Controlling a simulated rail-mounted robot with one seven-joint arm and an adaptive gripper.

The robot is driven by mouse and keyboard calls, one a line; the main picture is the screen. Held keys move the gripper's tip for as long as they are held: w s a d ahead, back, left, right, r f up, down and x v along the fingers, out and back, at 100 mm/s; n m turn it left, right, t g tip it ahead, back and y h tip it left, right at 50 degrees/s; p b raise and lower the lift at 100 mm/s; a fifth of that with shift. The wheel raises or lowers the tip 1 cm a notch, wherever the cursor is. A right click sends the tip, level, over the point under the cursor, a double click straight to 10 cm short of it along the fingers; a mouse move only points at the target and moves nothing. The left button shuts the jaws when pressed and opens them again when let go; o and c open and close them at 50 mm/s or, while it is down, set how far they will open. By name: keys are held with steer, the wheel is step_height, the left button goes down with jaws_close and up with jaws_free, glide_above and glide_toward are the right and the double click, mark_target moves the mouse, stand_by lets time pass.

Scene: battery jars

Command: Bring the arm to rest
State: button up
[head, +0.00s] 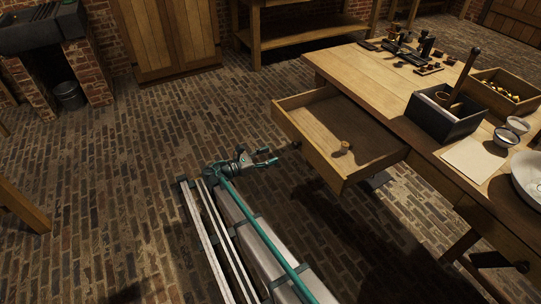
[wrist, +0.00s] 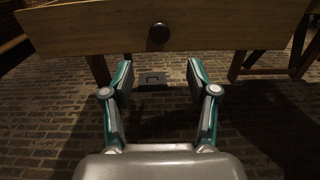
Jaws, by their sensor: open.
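My gripper (head: 266,156) is open and empty in the head view, low above the brick floor, just left of the open drawer (head: 350,165). In the wrist view my gripper (wrist: 157,82) has its two fingers spread apart with nothing between them. The drawer front (wrist: 215,28) spans the top of that view, with a dark round knob (wrist: 158,35) beyond and above the fingertips. The fingers appear apart from the knob. My arm lies stretched out from the bottom of the head view.
The wooden table (head: 350,66) carries a dark box (head: 447,118), a wooden tray (head: 507,93), bowls and small parts. A small cork-like piece (head: 343,147) is in the drawer. A cabinet (head: 167,38) and a bucket (head: 69,96) stand behind. The floor at left is mostly clear.

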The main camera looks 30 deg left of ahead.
stand_by(0.3)
steer(key=s+d+f+m+g+y+p, duration=0.1)
steer(key=s+d+f+m+g, duration=0.35)
steer(key=d+f, duration=0.45)
steer(key=s+d+f+m+g+y+p, duration=0.1)
steer(key=s+d+f+m+g, duration=0.4)
steer(key=d, duration=0.6)
steer(key=s+d+f+m+g+y+p, duration=0.1)
steer(key=s+d+f+m+g, duration=0.3)
steer(key=d+f, duration=0.55)
steer(key=s+d+m+g+y+p, duration=0.5)
steer(key=s+d+m, duration=1)
steer(key=s+d, duration=1)
steer(key=s+g+y, duration=0.2)
steer(key=s+g, duration=0.1)
steer(key=s, duration=0.1)
steer(key=shift+d+m+p, duration=0.35)
steer(key=shift+p, duration=0.05)
